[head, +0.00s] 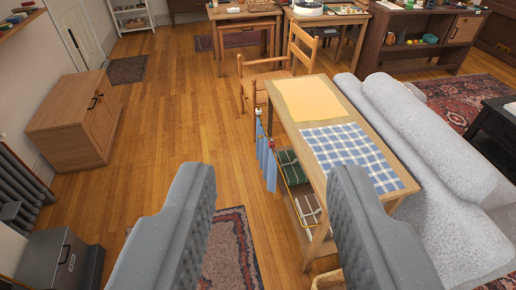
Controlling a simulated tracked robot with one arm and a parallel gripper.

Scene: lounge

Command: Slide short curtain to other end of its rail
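The short curtain (266,160) is light blue and hangs in narrow folds on the near left side of a wooden console table (385,172). It is bunched toward the far end of a thin rail (293,182) that runs along that side of the table. Small red and white pieces show at the rail's far end. My gripper (273,215) is open, with two grey padded fingers wide apart in the foreground. It is empty and apart from the curtain, which lies beyond it.
A blue checked cloth (352,148) and an orange mat (310,98) lie on the table. Folded green cloth (290,167) sits on its lower shelf. A grey sofa (425,150) stands against the right side, a wooden chair (275,80) behind. Open floor (170,130) lies left, with a cabinet (75,120).

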